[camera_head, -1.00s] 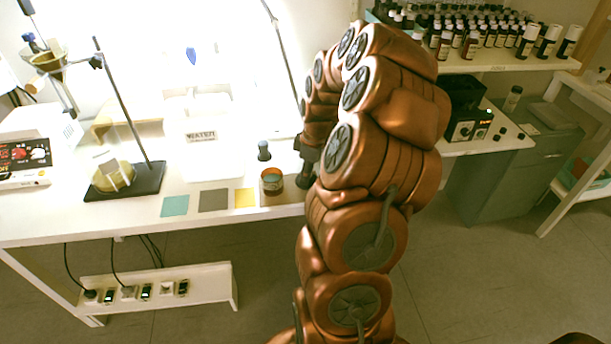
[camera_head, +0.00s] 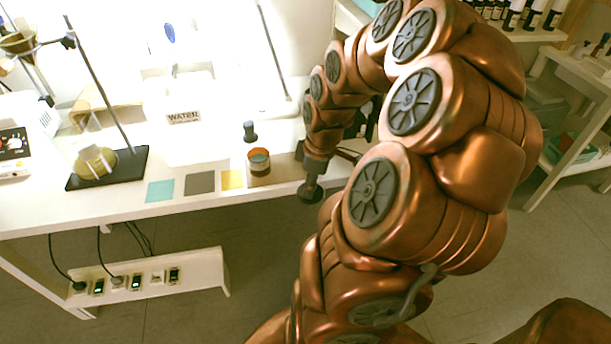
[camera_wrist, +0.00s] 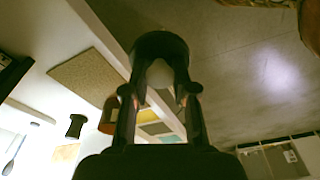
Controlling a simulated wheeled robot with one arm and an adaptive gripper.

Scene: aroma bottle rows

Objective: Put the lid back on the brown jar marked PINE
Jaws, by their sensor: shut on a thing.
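The open brown jar (camera_head: 259,162) stands upright near the table's front edge, with an orange inside and a pale label too small to read. In the wrist view, part of the jar (camera_wrist: 107,115) shows behind the left finger. My gripper (camera_head: 312,182) is to the right of the jar and apart from it, at the table's front edge. In the wrist view, my gripper (camera_wrist: 160,92) is shut on a dark round lid (camera_wrist: 158,42). The lid (camera_head: 311,194) looks like a dark disc below the fingers in the head view.
A small dark-topped bottle (camera_head: 250,131) stands behind the jar. Coloured squares (camera_head: 200,183) lie to its left, then a stand with a dark base (camera_head: 107,168). A WATER container (camera_head: 184,135) stands farther back. Open floor (camera_head: 260,240) lies in front of the table.

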